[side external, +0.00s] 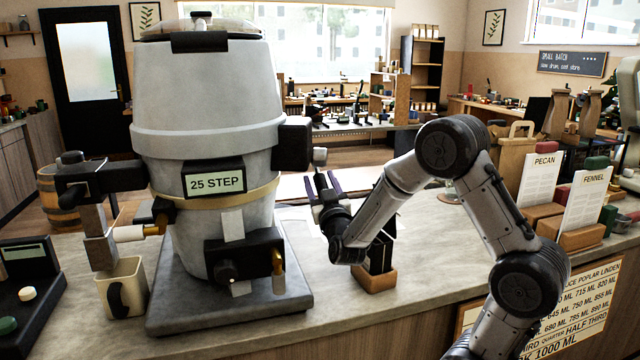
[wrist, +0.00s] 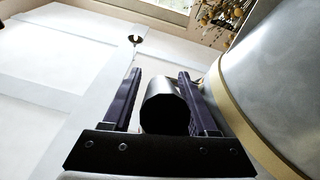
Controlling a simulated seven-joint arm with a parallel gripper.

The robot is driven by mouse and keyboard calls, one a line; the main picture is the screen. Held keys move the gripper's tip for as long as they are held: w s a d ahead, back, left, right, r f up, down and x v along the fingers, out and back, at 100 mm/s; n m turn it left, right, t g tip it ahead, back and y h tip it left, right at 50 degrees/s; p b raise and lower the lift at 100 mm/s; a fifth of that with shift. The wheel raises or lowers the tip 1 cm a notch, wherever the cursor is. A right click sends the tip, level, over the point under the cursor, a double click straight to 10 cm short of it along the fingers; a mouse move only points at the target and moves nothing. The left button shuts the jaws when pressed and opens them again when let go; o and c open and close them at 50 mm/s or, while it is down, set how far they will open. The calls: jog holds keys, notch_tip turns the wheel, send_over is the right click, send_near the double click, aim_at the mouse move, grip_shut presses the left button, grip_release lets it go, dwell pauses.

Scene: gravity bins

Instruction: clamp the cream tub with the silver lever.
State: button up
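A large pale grey-white tub (side external: 207,85) with a cream band and a "25 STEP" label stands on a dark base plate; its curved side also shows at the right in the wrist view (wrist: 268,75). A small silver-grey lever end (side external: 320,156) sticks out beside the black block on the tub's right side. My gripper (side external: 322,184) is right of the tub, fingers pointing up, just below that lever end. In the wrist view its fingers (wrist: 158,95) are apart, with a dark round-ended cylinder (wrist: 166,108) between them. I cannot tell whether they touch it.
A cream square cup (side external: 123,290) stands under the dispensing arm left of the tub. A wooden-based holder (side external: 374,279) is just behind my forearm. Card stands (side external: 583,210) and paper bags (side external: 513,160) are at the right. The counter (side external: 345,325) in front is clear.

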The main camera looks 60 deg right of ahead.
jog(key=shift+o, duration=0.3)
jog(key=v, duration=1.3)
jog(key=shift+s+a+f, duration=0.2)
jog(key=shift+s+a, duration=0.05)
